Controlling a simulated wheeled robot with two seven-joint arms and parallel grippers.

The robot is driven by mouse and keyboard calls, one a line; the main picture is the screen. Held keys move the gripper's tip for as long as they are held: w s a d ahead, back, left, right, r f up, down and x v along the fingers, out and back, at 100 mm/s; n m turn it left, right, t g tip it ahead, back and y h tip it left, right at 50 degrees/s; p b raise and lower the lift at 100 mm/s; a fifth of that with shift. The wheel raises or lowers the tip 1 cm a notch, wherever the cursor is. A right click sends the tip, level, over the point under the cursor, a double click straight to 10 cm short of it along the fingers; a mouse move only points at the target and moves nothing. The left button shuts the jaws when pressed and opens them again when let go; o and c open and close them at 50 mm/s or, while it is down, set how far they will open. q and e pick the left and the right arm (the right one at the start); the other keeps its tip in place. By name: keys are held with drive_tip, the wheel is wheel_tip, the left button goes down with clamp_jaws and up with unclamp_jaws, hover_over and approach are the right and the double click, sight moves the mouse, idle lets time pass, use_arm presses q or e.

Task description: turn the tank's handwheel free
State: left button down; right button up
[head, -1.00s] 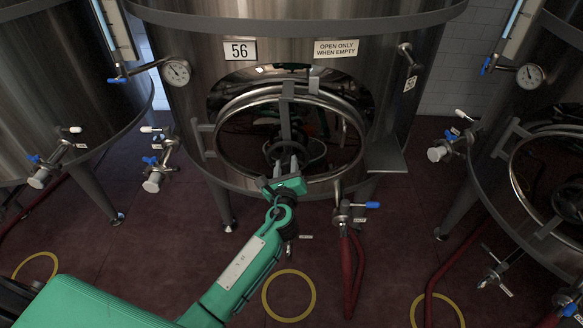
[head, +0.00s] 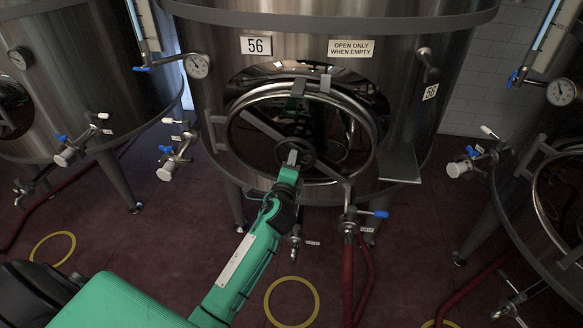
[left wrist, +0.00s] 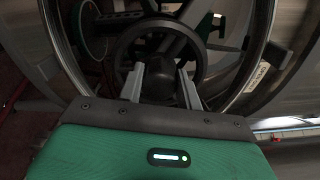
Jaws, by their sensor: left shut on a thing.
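The tank marked 56 (head: 390,60) has a round door with a bright steel rim (head: 372,130) low on its front. A dark handwheel (head: 309,149) sits at the door's middle, on a bar (head: 262,126) that lies diagonally, from upper left to lower right. My left gripper (head: 292,158) is at the handwheel. In the left wrist view its two grey fingers (left wrist: 160,84) lie on either side of the handwheel's dark hub (left wrist: 163,92), shut on it; the wheel's rim shows around and beyond them. My right gripper is not in view.
A sign on the tank (head: 351,48) reads "open only when empty". A valve with a blue lever (head: 374,213) and red hose (head: 348,275) is right of my left arm. A steel shelf (head: 401,165) juts out right of the door. Other tanks stand left and right.

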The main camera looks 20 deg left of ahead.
use_arm(q)
drive_tip(key=n+b, duration=0.1)
drive_tip(key=n, duration=0.2)
drive_tip(key=shift+f, duration=0.2)
drive_tip(key=shift+n+b, duration=0.35)
drive_tip(key=shift+n, duration=0.95)
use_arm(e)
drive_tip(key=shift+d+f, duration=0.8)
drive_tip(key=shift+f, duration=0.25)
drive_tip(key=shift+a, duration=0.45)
use_arm(q)
drive_tip(key=c, duration=1)
unclamp_jaws()
drive_tip(key=shift+c, duration=0.2)
drive_tip(key=shift+o, duration=0.5)
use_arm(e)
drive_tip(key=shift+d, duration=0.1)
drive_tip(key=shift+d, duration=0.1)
